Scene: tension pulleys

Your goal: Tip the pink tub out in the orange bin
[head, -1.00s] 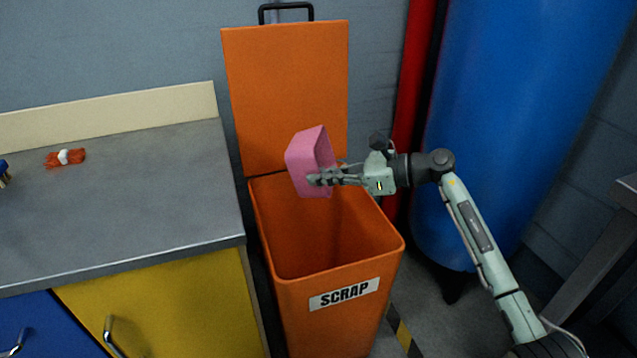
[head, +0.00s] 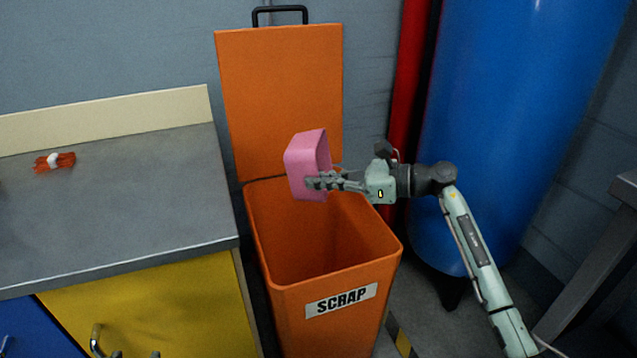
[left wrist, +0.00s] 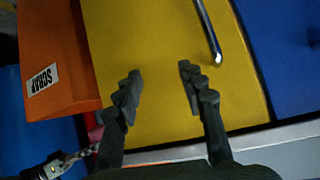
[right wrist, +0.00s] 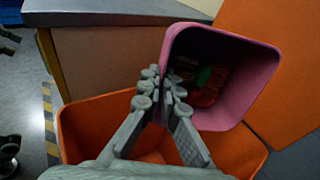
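The pink tub (head: 303,165) is tipped on its side above the open orange bin (head: 330,332), its mouth facing right in the head view. My right gripper (head: 318,181) is shut on the tub's wall near the rim. In the right wrist view the tub (right wrist: 262,72) still holds some small green and reddish items (right wrist: 205,80) inside. The orange bin (right wrist: 85,122) shows below it there. My left gripper (left wrist: 158,75) is open and empty, in front of a yellow cabinet door. The lower inside of the bin is shadowed.
The bin's raised lid (head: 280,95) stands behind the tub. A grey worktop (head: 120,215) with a red bundle (head: 55,162) lies left of the bin. A red pipe (head: 411,90) and blue tank (head: 510,130) stand behind my right arm.

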